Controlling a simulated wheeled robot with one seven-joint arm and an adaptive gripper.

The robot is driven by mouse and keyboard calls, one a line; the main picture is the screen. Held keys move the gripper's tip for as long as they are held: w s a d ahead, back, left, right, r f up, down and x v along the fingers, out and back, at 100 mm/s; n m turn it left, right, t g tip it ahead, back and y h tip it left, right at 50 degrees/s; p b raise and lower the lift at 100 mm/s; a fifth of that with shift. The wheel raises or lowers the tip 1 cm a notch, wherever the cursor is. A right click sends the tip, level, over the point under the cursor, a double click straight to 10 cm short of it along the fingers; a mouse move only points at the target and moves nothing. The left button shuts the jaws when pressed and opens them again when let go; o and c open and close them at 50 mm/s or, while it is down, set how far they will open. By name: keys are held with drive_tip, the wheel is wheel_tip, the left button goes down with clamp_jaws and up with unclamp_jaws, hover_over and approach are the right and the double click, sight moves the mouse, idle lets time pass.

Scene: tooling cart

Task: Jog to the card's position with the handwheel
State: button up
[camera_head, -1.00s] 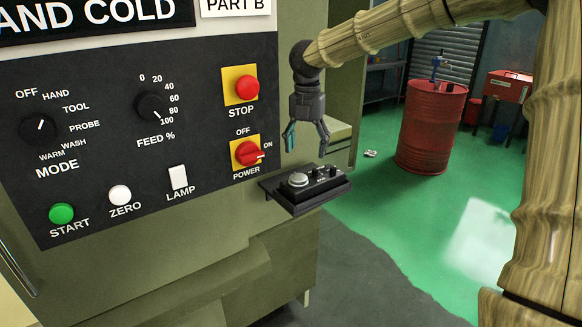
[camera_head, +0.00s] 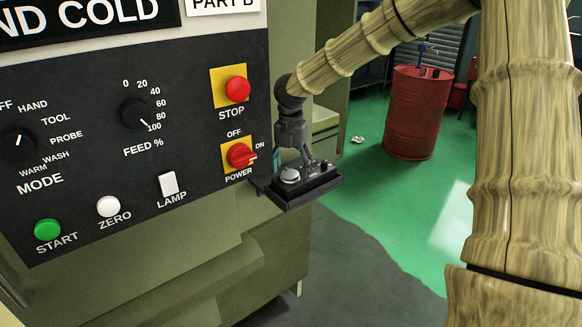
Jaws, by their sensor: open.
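The handwheel (camera_head: 289,176) is a round silver wheel on a small black pendant box (camera_head: 300,192), which rests on a shelf at the right of the control panel. Small dark knobs stand beside the wheel on the box. My gripper (camera_head: 291,160) points down just above the box, over the wheel. Its teal fingers are open, and their tips partly overlap the box in the picture. I cannot tell whether they touch the wheel. No card with a position can be read here; a sign with "PART B" (camera_head: 222,4) is cut off at the top.
The black control panel (camera_head: 190,60) carries the red STOP button (camera_head: 237,89), the POWER switch (camera_head: 240,155) pointing to ON, a FEED dial (camera_head: 135,113) near 100 and a MODE dial (camera_head: 17,141). A red drum (camera_head: 417,115) stands on the green floor behind.

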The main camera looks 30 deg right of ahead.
drive_tip(key=shift+w+f, duration=0.1)
drive_tip(key=shift+f, duration=0.55)
drive_tip(key=c, duration=1)
drive_tip(key=shift+c, duration=0.2)
drive_tip(key=shift+r+n+p, duration=0.1)
drive_tip(key=shift+n+p, duration=0.2)
drive_tip(key=n+p, duration=0.3)
drive_tip(key=n, duration=0.1)
drive_tip(key=shift+a+r, duration=0.1)
drive_tip(key=shift+r, duration=0.05)
drive_tip(key=n+p, duration=0.2)
drive_tip(key=n, duration=0.1)
drive_tip(key=n+p, duration=0.2)
drive_tip(key=n, duration=0.1)
drive_tip(key=shift+a+f, duration=0.1)
drive_tip(key=shift+f, duration=0.1)
